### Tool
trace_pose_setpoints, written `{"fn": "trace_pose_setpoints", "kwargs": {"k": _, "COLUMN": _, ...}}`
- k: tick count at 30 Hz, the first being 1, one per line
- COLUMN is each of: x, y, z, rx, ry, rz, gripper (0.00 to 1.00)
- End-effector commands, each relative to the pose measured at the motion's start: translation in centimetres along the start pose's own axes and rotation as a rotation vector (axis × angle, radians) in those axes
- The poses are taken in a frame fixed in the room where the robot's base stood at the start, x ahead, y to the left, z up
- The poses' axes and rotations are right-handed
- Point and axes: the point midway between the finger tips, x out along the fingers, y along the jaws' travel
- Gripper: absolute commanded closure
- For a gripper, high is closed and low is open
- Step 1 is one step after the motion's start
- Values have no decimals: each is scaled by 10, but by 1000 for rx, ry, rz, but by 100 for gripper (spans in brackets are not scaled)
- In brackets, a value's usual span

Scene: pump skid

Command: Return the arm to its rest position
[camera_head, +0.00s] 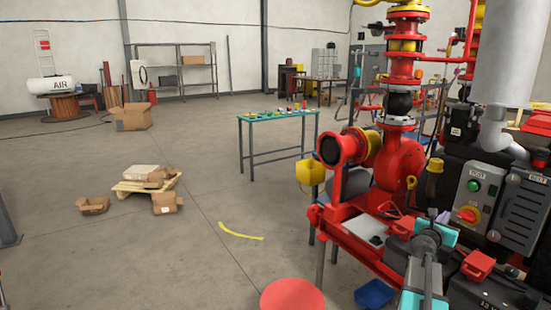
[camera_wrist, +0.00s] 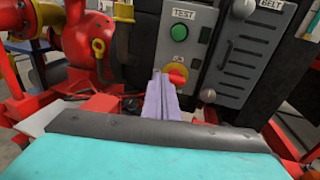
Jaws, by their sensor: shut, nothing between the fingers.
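My gripper (camera_head: 437,216) is in the lower right of the head view, at the end of my grey and cyan arm. It is in front of the control panel (camera_head: 478,195) of the red pump skid. In the wrist view my gripper (camera_wrist: 160,85) shows as pale purple fingers, shut together and empty. They point toward the panel, just left of and below its red and yellow rotary switch (camera_wrist: 176,76). A green button (camera_wrist: 179,33) under a TEST label is above the switch. I cannot tell whether the fingertips touch anything.
The red pump (camera_head: 400,165) and its frame stand left of my gripper. Black boxes with red caps (camera_head: 478,264) are close on the right. A blue bin (camera_head: 374,294) is low in front. Open floor (camera_head: 130,255) lies left, with a pallet (camera_head: 147,186) and cardboard boxes.

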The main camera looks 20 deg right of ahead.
Motion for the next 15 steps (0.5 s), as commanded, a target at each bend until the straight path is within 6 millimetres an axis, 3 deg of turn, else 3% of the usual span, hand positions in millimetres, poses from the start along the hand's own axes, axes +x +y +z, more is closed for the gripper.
{"fn": "trace_pose_setpoints", "kwargs": {"k": 1, "x": -6, "y": 24, "z": -17, "rx": -8, "ry": 18, "rz": 29, "gripper": 100}}
{"fn": "trace_pose_setpoints", "kwargs": {"k": 3, "x": -15, "y": 51, "z": -38, "rx": -19, "ry": 41, "rz": 62, "gripper": 100}}
{"fn": "trace_pose_setpoints", "kwargs": {"k": 8, "x": -41, "y": 110, "z": -87, "rx": -70, "ry": 85, "rz": 139, "gripper": 100}}
{"fn": "trace_pose_setpoints", "kwargs": {"k": 15, "x": -93, "y": 195, "z": -156, "rx": -195, "ry": 125, "rz": 289, "gripper": 100}}
